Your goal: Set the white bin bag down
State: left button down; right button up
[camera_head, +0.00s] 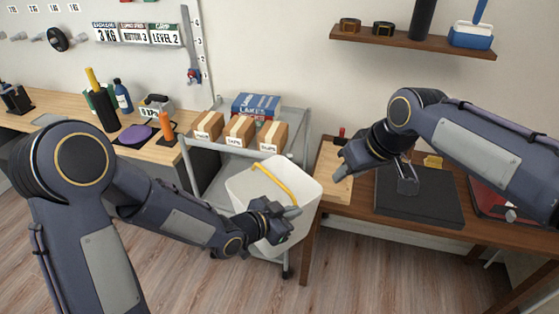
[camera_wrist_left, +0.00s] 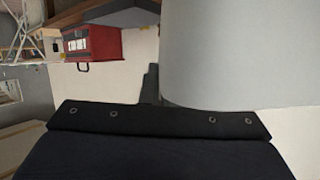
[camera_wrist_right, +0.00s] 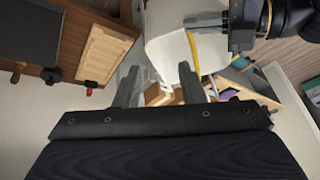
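The white bin bag (camera_head: 305,185) is an open-topped, pale container with a yellow strip (camera_head: 272,178) across its mouth, in front of the grey cart. My left gripper (camera_head: 283,211) is at its near side and appears shut on its wall. In the left wrist view the bag's pale surface (camera_wrist_left: 235,55) fills the upper right and hides one finger. In the right wrist view the bag (camera_wrist_right: 165,50) shows beside the left gripper. I cannot tell whether its bottom touches anything. My right gripper (camera_head: 378,172) is open and empty above the wooden desk; both its fingers (camera_wrist_right: 163,88) stand apart.
The grey cart (camera_head: 212,184) carries several cardboard boxes (camera_head: 240,130) and a blue box (camera_head: 256,106). The desk (camera_head: 340,205) at right holds a dark mat (camera_head: 420,205) and a wooden board (camera_head: 330,172). A workbench (camera_head: 60,107) stands left. Wooden floor (camera_head: 200,285) is clear in front.

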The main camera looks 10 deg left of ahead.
jog(key=w+a+f+n, duration=0.2)
jog(key=w+a, duration=0.1)
jog(key=a, duration=0.5)
jog(key=w+a+f+n, duration=0.1)
jog(key=w+a+f, duration=0.2)
jog(key=a, duration=0.5)
jog(key=x, duration=1.1)
jog(key=shift+f+g, duration=0.3)
jog(key=shift+f, duration=0.05)
jog(key=shift+s+d, duration=0.1)
jog(key=shift+s+n, duration=0.1)
jog(key=shift+n, duration=0.2)
grip_shut()
pick_arm(q)
jog(key=c, duration=1.6)
grip_release()
